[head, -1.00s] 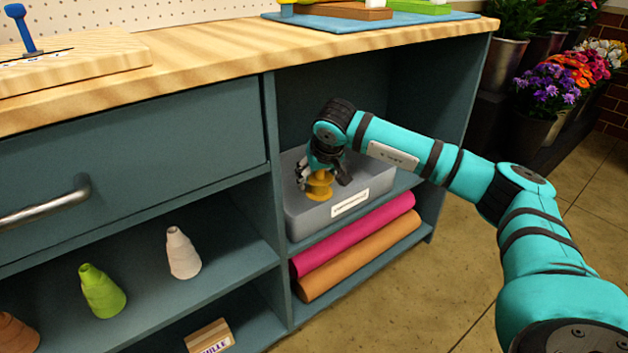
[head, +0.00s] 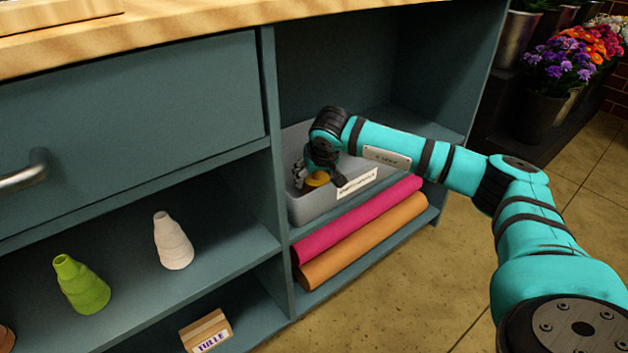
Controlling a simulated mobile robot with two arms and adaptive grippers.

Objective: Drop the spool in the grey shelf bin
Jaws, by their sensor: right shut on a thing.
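The grey bin (head: 310,206) sits on the upper right shelf of the teal cabinet, with a white label on its front. My right gripper (head: 317,181) reaches into the bin from above and is shut on the yellow spool (head: 318,180). The spool is inside the bin's opening, partly hidden by the fingers and the bin's front wall. I cannot tell if it touches the bin's floor. My left gripper is not in view.
Pink and orange rolls (head: 362,242) lie on the shelf below the bin. A green cone (head: 81,286) and a white cone (head: 172,241) stand on the left shelf, above a small box (head: 206,332). The wooden worktop (head: 180,38) overhangs the shelf. Flowers stand at right.

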